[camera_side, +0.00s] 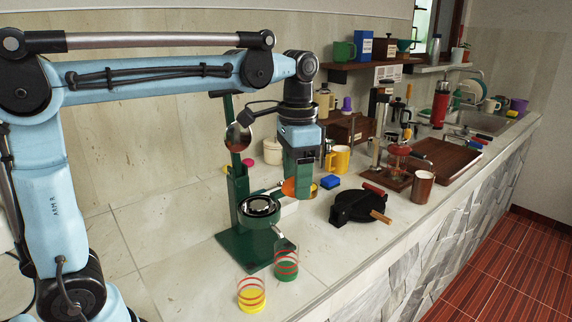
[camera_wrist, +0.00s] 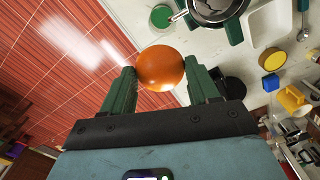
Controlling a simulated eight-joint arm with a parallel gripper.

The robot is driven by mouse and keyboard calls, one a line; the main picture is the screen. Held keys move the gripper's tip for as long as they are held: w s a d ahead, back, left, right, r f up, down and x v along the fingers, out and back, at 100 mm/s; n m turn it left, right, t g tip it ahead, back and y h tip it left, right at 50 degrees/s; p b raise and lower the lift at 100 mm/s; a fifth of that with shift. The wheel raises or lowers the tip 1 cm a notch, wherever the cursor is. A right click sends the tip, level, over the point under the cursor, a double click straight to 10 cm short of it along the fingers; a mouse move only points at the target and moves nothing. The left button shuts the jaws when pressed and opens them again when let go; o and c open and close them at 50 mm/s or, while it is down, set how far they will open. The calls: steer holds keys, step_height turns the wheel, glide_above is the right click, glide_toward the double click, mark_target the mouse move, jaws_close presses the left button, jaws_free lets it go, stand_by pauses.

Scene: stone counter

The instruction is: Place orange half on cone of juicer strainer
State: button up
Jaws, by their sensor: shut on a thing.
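The orange half (camera_side: 289,187) is held between the green fingers of my gripper (camera_side: 298,187), above and just right of the juicer in the side view. In the wrist view the orange half (camera_wrist: 160,67) shows its rounded peel between the two fingertips (camera_wrist: 162,76). The green juicer (camera_side: 239,241) stands on the counter with its upright column and a round metal disc (camera_side: 238,138) higher up. Its strainer (camera_side: 260,206) is a round metal bowl, apart from the orange half. The strainer (camera_wrist: 214,8) is partly cut off at the wrist view's top edge. The cone cannot be made out clearly.
A yellow striped glass (camera_side: 251,296) and a green striped glass (camera_side: 286,266) stand before the juicer. A black hinged iron (camera_side: 360,206), blue sponge (camera_side: 330,182) and yellow mug (camera_side: 341,158) are to the right. A white tray (camera_wrist: 268,24) lies near the juicer.

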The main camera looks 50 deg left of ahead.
steer(key=s+r, duration=0.3)
steer(key=s, duration=0.1)
glide_above(258, 204)
step_height(258, 204, down, 7)
steer(key=shift+d+r, duration=0.15)
steer(key=shift+f, duration=2.1)
steer(key=shift+f, duration=0.1)
steer(key=o, duration=1)
steer(key=shift+o, duration=0.2)
step_height(258, 204, up, 12)
steer(key=s+d+f+n+t, duration=0.4)
steer(key=s+d+f+t, duration=0.3)
steer(key=d+f, duration=0.3)
step_height(258, 204, down, 2)
steer(key=shift+s+n, duration=0.25)
steer(key=shift+n, duration=0.05)
